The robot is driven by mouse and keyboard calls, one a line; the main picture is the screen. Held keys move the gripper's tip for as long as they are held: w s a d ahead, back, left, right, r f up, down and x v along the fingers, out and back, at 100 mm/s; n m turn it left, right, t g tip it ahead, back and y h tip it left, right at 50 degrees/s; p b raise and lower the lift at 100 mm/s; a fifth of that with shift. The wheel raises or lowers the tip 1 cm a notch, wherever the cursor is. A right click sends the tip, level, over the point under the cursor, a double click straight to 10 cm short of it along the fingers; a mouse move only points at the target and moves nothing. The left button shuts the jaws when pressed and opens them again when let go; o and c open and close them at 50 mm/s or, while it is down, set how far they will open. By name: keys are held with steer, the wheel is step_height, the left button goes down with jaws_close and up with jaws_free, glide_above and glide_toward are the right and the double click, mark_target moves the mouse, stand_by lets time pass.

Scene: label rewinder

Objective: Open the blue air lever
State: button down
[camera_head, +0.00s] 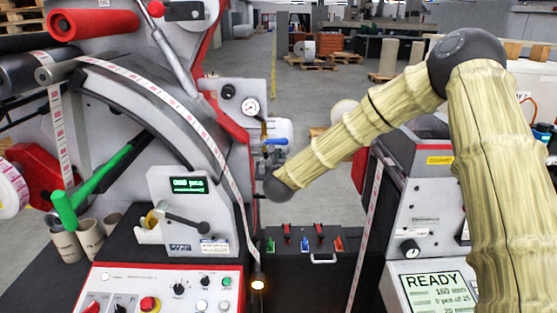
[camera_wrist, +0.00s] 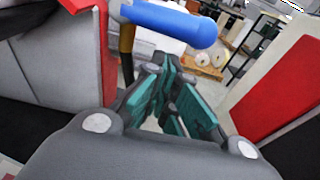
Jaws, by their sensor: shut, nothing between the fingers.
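The blue air lever (camera_head: 276,141) sits at the right side of the rewinder, below the pressure gauge. In the wrist view the lever (camera_wrist: 172,24) is a rounded blue handle lying nearly level across the top, beyond my fingertips. A yellow-brown fitting (camera_wrist: 127,38) stands under its left end. My gripper (camera_wrist: 172,78) is shut and empty, its teal pads pointing toward the lever. There seems to be a small gap between fingertips and lever. In the head view my gripper (camera_head: 272,158) is small, just below the lever, and partly hidden by my wrist.
The pressure gauge (camera_head: 250,107) is above the lever. A grey machine with a READY screen (camera_head: 437,292) stands at the right. A black tray (camera_head: 322,246) with small coloured tools lies below my wrist. In the wrist view, red-edged panels (camera_wrist: 288,92) flank my gripper on both sides.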

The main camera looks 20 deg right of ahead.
steer(key=shift+s+a+r+p, duration=0.1)
steer(key=shift+r+p, duration=0.2)
steer(key=shift+r, duration=0.35)
steer(key=shift+b, duration=0.3)
steer(key=shift+r+n, duration=0.15)
steer(key=shift+n, duration=0.15)
